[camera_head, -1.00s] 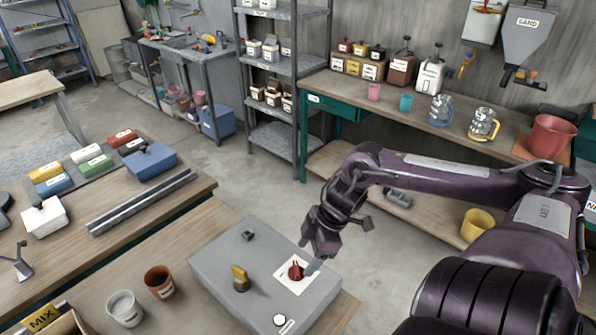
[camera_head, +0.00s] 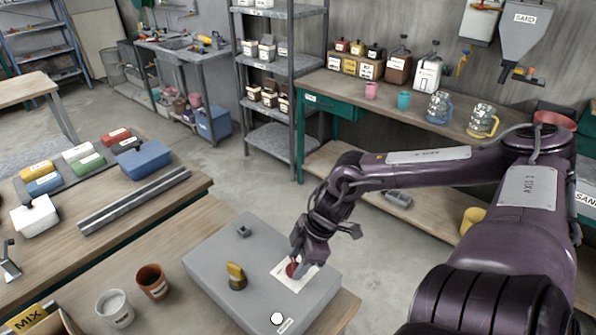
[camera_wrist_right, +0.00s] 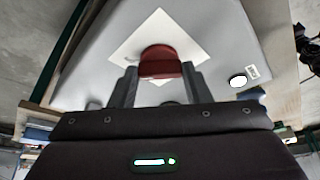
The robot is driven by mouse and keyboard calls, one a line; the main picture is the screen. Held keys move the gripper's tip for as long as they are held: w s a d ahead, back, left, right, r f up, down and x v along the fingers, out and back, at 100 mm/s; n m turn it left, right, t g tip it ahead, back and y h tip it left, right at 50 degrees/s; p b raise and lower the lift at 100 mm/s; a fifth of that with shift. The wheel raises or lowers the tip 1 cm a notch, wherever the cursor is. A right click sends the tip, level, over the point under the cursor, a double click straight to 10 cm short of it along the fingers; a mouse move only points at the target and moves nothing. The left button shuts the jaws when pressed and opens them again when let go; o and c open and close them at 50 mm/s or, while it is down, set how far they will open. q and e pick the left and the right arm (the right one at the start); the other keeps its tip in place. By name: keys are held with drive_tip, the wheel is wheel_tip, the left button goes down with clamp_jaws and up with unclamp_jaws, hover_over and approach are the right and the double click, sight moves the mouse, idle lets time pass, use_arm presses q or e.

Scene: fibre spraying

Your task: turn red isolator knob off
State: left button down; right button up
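The red isolator knob (camera_head: 293,269) stands on a white square plate (camera_head: 309,275) on top of the grey box (camera_head: 215,262). My right gripper (camera_head: 297,262) is over the knob and hides part of it. In the right wrist view, the knob (camera_wrist_right: 161,62) lies between the two fingertips of my right gripper (camera_wrist_right: 159,72), one finger on each side. The gaps there are too small to tell whether the fingers press on it. My left gripper is not in view.
The grey box also bears a yellow knob (camera_head: 236,276), a small dark switch (camera_head: 243,231) and a round white light (camera_head: 277,318). A brown cup (camera_head: 153,282) and a white cup (camera_head: 115,308) stand left of it. Metal rails (camera_head: 135,201) lie on the left table.

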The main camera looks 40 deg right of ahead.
drive_tip(key=c, duration=0.3)
drive_tip(key=shift+f+b, duration=0.1)
drive_tip(key=shift+b, duration=0.35)
drive_tip(key=n+g+b, duration=0.1)
drive_tip(key=n+b, duration=0.1)
drive_tip(key=b, duration=0.2)
drive_tip(key=n+g+b, duration=0.1)
drive_tip(key=n+b, duration=0.2)
drive_tip(key=b, duration=0.1)
drive_tip(key=n+g+b, duration=0.1)
drive_tip(key=n+b, duration=0.2)
drive_tip(key=b, duration=0.1)
drive_tip(key=shift+w+d+f+y, duration=0.1)
drive_tip(key=shift+w+f+y, duration=0.1)
drive_tip(key=shift+w+y, duration=0.1)
drive_tip(key=n+b, duration=0.1)
drive_tip(key=n+g, duration=0.1)
drive_tip(key=n, duration=0.1)
drive_tip(key=shift+w+r+b, duration=0.1)
drive_tip(key=shift+r+b, duration=0.1)
drive_tip(key=shift+b, duration=0.15)
drive_tip(key=shift+n+g+h, duration=0.4)
drive_tip(key=shift+n+g, duration=0.1)
drive_tip(key=shift+n, duration=0.7)
drive_tip(key=shift+w+r+n+g, duration=0.1)
drive_tip(key=shift+n+g, duration=0.3)
drive_tip(key=shift+n, duration=0.8)
drive_tip(key=shift+a, duration=0.2)
drive_tip(key=o, duration=1)
drive_tip(key=shift+h, duration=0.3)
